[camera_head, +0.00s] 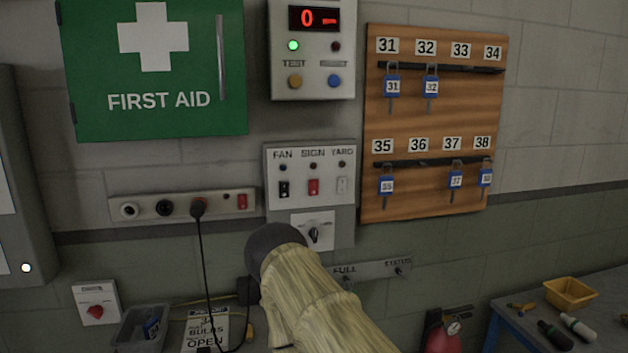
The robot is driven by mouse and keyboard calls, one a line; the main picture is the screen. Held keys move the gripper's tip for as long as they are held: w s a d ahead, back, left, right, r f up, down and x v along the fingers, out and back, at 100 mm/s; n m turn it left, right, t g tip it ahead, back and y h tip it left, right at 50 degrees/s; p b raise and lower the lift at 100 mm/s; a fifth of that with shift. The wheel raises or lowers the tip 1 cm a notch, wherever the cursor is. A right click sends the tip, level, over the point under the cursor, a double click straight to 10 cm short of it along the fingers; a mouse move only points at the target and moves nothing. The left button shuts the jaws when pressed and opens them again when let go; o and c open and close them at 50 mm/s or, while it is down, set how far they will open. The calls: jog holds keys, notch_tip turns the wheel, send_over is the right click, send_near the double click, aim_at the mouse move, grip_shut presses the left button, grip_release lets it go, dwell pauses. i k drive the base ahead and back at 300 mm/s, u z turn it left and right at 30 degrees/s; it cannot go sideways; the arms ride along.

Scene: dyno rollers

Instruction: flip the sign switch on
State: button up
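The sign switch (313,187) is a small red rocker in the middle of a grey wall panel (298,160), under the label SIGN. The small lamp (313,166) above it looks dark. The rocker is too small to tell which way it is tipped. A black fan switch (284,189) is to its left and a pale yard switch (342,185) to its right. My arm, in a beige cover with a dark rounded end, rises from the bottom centre to just below the panel. My gripper does not show, so its state and distance from the switch are hidden.
A rotary knob (314,234) sits under the switches. A socket strip (150,206) with a plugged-in black cable (203,270) is at left. A key board (420,130) hangs at right, a display box (312,55) above. A bench with a yellow tray (570,293) stands lower right.

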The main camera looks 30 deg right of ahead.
aim_at(313, 184)
jog(key=z, duration=1.55)
jog(key=k, duration=0.85)
jog(key=u, duration=0.95)
jog(key=i, duration=0.5)
jog(key=z, duration=0.05)
